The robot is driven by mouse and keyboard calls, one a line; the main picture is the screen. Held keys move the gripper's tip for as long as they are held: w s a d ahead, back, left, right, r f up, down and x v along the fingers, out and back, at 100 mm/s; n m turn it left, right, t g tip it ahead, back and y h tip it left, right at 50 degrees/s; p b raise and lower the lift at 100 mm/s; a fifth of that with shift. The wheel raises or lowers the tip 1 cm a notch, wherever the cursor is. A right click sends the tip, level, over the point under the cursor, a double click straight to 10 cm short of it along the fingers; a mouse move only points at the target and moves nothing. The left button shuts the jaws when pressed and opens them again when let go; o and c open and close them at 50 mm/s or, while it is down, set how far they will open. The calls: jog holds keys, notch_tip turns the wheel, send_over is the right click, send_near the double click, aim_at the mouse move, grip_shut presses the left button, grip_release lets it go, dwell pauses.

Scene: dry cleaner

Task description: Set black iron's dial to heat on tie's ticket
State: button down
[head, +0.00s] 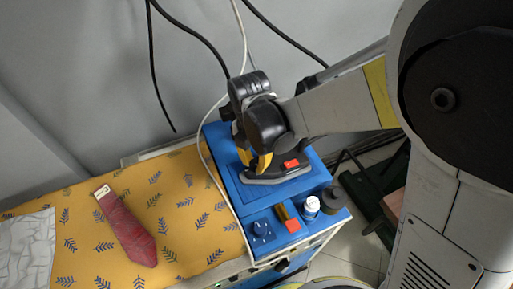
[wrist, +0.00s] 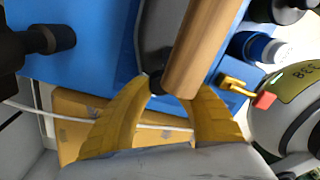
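The black iron (head: 262,176) rests on a blue stand (head: 218,150). A black rounded part of it shows in the wrist view (wrist: 155,40), beside a wooden handle (wrist: 205,45). My gripper (head: 255,161) is low over the iron's left side. Its yellow fingers are apart; they also show in the wrist view (wrist: 170,92). A small dark knob-like part (wrist: 156,82) lies by the left fingertip. The wooden handle partly hides the right fingertip, so contact cannot be told. The dial's setting is not visible. The red tie (head: 128,230) lies left with a pale ticket (head: 102,191), too small to read.
The yellow patterned board (head: 175,225) stands left of the stand. A pale cloth (head: 27,245) lies far left. Cables hang behind.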

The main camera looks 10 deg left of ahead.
aim_at(255, 161)
jog(key=shift+m, duration=0.4)
jog(key=m, duration=0.5)
jog(key=shift+m+b, duration=0.3)
jog(key=shift+m, duration=0.1)
jog(key=m, duration=0.5)
jog(key=shift+m+y, duration=0.3)
jog(key=shift+m, duration=0.1)
jog(key=c, duration=1.2)
grip_release()
jog(key=shift+o, duration=0.2)
notch_tip(255, 161, up, 12)
jog(key=shift+w, duration=0.25)
